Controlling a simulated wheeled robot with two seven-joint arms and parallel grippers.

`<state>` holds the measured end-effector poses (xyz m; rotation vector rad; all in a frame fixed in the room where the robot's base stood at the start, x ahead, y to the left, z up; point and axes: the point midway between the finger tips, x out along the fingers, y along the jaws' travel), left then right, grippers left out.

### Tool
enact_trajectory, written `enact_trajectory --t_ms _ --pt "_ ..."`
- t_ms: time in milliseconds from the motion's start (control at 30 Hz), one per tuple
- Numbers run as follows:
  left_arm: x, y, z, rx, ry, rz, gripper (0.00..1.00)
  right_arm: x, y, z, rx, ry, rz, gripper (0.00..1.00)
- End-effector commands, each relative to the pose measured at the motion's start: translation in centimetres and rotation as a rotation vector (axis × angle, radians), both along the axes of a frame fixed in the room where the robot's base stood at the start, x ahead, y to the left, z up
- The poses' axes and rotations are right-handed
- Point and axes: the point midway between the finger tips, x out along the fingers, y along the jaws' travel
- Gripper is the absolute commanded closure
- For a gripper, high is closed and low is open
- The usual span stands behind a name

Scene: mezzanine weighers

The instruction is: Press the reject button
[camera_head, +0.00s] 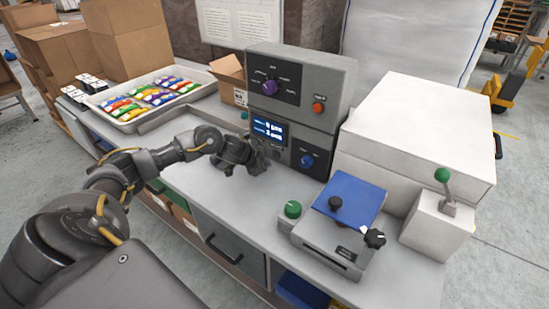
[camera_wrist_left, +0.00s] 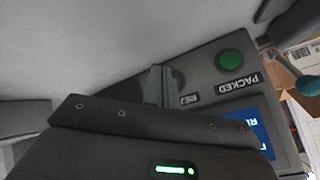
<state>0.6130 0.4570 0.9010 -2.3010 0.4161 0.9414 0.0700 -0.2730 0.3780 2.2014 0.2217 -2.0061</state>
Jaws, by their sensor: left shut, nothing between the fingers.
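The grey weigher console (camera_head: 300,85) stands at the back of the bench with a lit blue display (camera_head: 269,130). My left gripper (camera_head: 257,168) is shut and empty, low in front of the console, just below the display. In the left wrist view its closed fingers (camera_wrist_left: 160,85) are at the console panel, over a label (camera_wrist_left: 189,99) of which only "REJ" shows. The reject button itself is mostly or wholly hidden behind the fingers, and I cannot tell whether they touch it. A green button (camera_wrist_left: 230,60) labelled "PACKED" sits beside them. My right gripper is not in view.
The console also bears a purple knob (camera_head: 269,88), an orange button (camera_head: 318,107) and a blue knob (camera_head: 307,161). A blue-topped device (camera_head: 346,205), a green knob (camera_head: 292,209) and a white box (camera_head: 420,120) stand right. A tray (camera_head: 126,126) of colourful packets lies left.

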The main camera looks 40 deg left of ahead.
Motion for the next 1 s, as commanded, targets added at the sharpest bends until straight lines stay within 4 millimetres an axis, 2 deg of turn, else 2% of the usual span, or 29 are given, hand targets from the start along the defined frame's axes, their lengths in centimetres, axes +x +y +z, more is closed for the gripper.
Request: enact_trajectory --t_ms 100,267,1000 --pt "1.0 0.0 0.1 0.0 -0.001 0.0 1.0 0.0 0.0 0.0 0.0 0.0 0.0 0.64" --pt "1.6 0.0 0.1 0.0 0.0 0.0 1.0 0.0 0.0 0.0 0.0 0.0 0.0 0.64" --pt "1.6 0.0 0.1 0.001 0.0 -0.001 1.0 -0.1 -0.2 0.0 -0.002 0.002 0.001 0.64"
